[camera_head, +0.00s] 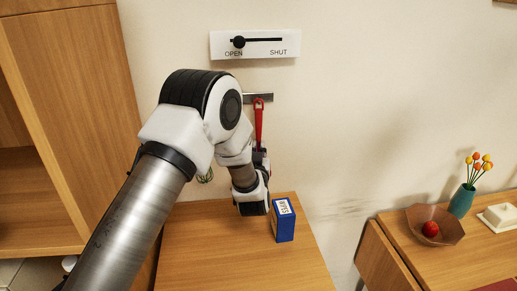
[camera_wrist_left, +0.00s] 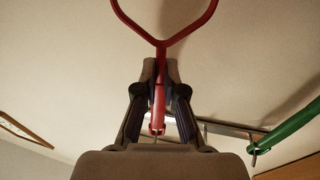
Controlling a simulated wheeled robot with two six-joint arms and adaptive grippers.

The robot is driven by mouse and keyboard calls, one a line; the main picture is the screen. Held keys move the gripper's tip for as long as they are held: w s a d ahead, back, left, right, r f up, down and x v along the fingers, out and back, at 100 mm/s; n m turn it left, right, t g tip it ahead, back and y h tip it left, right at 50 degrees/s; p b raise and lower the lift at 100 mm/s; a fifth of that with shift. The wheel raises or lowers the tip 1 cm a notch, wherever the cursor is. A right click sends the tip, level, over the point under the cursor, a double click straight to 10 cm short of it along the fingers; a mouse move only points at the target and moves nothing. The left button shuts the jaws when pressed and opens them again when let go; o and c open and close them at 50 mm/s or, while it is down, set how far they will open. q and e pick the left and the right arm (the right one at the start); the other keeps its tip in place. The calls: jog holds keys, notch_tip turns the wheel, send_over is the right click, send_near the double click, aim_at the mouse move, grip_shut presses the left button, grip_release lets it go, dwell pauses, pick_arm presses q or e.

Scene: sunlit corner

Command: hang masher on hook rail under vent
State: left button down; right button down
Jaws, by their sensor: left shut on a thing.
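The red masher (camera_head: 259,122) is upright against the wall, its handle's top end at the hook rail (camera_head: 262,97). My left gripper (camera_head: 261,157) is shut on it lower down. In the left wrist view the gripper (camera_wrist_left: 158,88) clasps the red shaft, and the forked part of the masher (camera_wrist_left: 162,30) spreads beyond the fingers. The handle end is close to a small peg of the rail (camera_wrist_left: 225,130); I cannot tell whether it is on the peg. The vent's slider plate (camera_head: 255,45), marked OPEN and SHUT, is above the rail. My arm hides the rail's left part.
A green utensil (camera_wrist_left: 290,138) is at another peg. A blue box (camera_head: 283,222) stands on the wooden counter (camera_head: 240,262) below my gripper. A wooden cabinet (camera_head: 85,90) is at left. A bowl (camera_head: 447,228) and vase (camera_head: 461,201) stand on the right table.

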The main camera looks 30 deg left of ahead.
pick_arm(q)
jog(key=c, duration=1.2)
grip_release()
jog(key=shift+s+d, duration=0.1)
